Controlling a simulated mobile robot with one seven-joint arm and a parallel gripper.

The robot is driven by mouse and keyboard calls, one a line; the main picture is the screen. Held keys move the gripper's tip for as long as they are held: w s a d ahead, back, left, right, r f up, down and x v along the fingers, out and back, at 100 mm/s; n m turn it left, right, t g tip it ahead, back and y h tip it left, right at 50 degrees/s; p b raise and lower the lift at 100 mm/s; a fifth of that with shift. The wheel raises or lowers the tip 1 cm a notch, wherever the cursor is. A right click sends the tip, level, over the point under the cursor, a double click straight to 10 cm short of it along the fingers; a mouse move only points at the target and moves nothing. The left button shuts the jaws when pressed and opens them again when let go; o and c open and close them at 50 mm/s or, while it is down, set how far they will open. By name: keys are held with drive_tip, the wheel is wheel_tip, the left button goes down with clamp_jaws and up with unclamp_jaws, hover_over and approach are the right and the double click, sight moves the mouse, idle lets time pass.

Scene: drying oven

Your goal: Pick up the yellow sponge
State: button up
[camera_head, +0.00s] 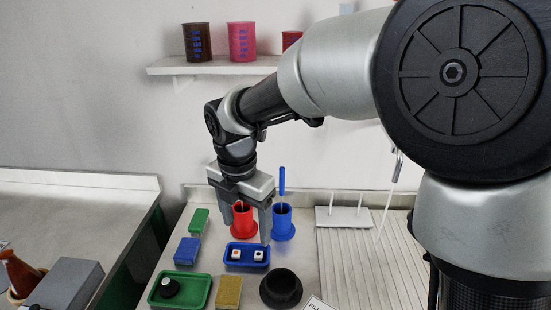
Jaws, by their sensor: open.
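The yellow sponge (229,292) lies flat on the counter near the bottom of the view, between a green tray and a black round dish. My gripper (247,236) points down with its two fingers spread apart. It is farther back than the sponge, in front of or around a red holder (243,222); I cannot tell which. Nothing is visibly held. The sponge is apart from the gripper and in plain view.
Near the sponge are the green tray (204,290) with a black knob, the black dish (297,289), a blue tray (231,264) with two small items, a blue sponge (187,251) and a green sponge (199,222). A blue holder (283,228) with a rod stands behind. A ribbed drainboard (355,270) lies right.

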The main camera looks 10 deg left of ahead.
drive_tip(key=a+f+n+g, duration=0.1)
drive_tip(key=a+f+n, duration=0.5)
drive_tip(key=b, duration=0.2)
hover_over(229, 289)
wheel_tip(229, 289, down, 12)
drive_tip(key=shift+s+a+r, duration=0.1)
drive_tip(key=shift+s+a, duration=0.05)
drive_tip(key=shift+w+f+b, duration=0.2)
drive_tip(key=shift+f+b, duration=0.3)
drive_tip(key=shift+f, duration=2.4)
drive_tip(key=c, duration=1.2)
wheel_tip(229, 289, up, 10)
drive_tip(key=shift+r+p, duration=0.1)
drive_tip(key=shift+p, duration=0.55)
drive_tip(key=shift+o, duration=1.4)
drive_tip(key=shift+c, duration=0.6)
